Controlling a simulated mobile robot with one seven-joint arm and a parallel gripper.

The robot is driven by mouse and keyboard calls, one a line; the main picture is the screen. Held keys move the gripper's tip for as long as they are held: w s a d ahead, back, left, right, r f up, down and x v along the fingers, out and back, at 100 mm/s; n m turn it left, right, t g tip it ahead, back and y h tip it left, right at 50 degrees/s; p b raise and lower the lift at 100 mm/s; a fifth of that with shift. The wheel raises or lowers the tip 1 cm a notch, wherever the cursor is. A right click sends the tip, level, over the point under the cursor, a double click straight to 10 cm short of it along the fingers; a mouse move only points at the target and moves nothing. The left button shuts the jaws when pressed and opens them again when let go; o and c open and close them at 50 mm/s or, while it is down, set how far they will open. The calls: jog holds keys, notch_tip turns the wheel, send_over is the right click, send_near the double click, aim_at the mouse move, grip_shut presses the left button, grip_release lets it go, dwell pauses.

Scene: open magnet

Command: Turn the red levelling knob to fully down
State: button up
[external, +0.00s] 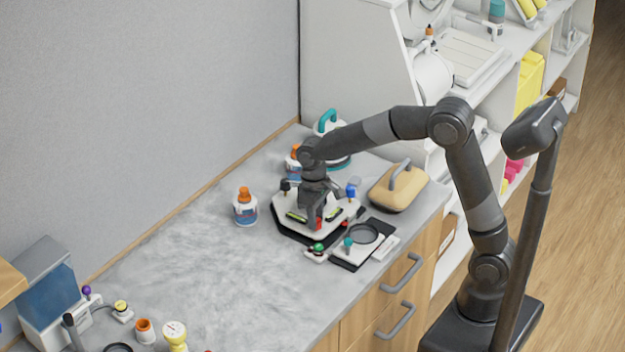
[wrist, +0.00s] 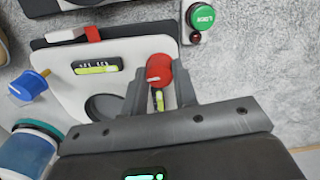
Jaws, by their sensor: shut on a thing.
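The red levelling knob (wrist: 158,69) sits at the edge of a white plate (wrist: 128,55) in the wrist view. A pale mark crosses its top. My gripper (wrist: 161,78) has one finger on each side of the knob and is shut on it. In the external view my gripper (external: 314,214) reaches down to the plate (external: 342,211), and the red knob (external: 318,224) shows just below the fingers. Two spirit levels with yellow-green vials lie on the plate; one (wrist: 97,67) shows clearly in the wrist view, and the other (wrist: 159,99) is partly hidden between my fingers.
A blue knob (external: 352,190) and a black knob (external: 286,185) stand at the plate's other corners. A green button (wrist: 203,16) is close to the red knob. A black tray (external: 346,264) and an orange-capped bottle (external: 245,206) stand nearby. The counter (external: 210,265) to the left is largely clear.

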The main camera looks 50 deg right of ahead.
jog(key=m, duration=1.1)
jog(key=shift+m+y, duration=0.3)
jog(key=shift+m, duration=0.1)
jog(key=m, duration=0.6)
jog(key=shift+s, duration=0.1)
jog(key=m, duration=0.5)
jog(key=shift+m+t, duration=0.3)
jog(key=shift+m, duration=0.1)
jog(key=o, duration=1)
jog(key=shift+r, duration=0.1)
